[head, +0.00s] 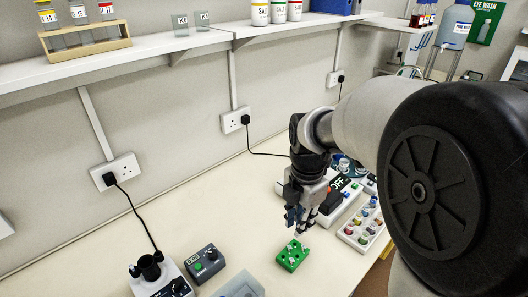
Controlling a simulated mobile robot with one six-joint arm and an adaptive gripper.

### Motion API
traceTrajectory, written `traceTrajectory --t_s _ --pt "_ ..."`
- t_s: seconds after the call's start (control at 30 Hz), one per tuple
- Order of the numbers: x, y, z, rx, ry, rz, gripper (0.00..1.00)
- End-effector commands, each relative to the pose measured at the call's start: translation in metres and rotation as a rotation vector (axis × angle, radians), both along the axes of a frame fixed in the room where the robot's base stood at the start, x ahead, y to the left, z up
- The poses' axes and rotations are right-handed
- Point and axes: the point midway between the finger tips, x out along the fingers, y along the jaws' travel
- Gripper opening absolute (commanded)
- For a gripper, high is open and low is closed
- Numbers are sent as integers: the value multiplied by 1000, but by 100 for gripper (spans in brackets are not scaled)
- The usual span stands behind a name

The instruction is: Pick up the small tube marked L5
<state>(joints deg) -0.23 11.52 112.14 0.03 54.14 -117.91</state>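My gripper (300,226) points down just above and behind a small green rack (292,257) on the bench. The rack holds a few small pale tubes, too small for me to read any marking. A white rack (361,225) to the right holds several small tubes with coloured caps, also unreadable. I cannot make out L5 on any tube. The gripper's fingers are small and dark, and I cannot tell whether they are open or shut, or whether they hold anything. My arm covers part of the bench on the right.
A white device with a dark display (341,196) stands close to the right of my gripper. A black control box (206,262), a white instrument (160,276) and a translucent container (241,286) stand at the front left. A shelf (150,58) runs above.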

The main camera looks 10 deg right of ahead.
Motion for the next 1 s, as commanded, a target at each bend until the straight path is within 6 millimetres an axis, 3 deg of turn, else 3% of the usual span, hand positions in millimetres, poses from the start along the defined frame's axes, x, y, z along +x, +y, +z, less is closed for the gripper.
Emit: traceTrajectory --t_s 0.23,0.37,0.73,1.0 --pt "17 1 -25 -4 38 216 18" --pt "17 1 -45 -4 42 226 18" --pt "16 0 -124 -4 42 223 18" --pt "17 0 -145 -4 37 222 18"
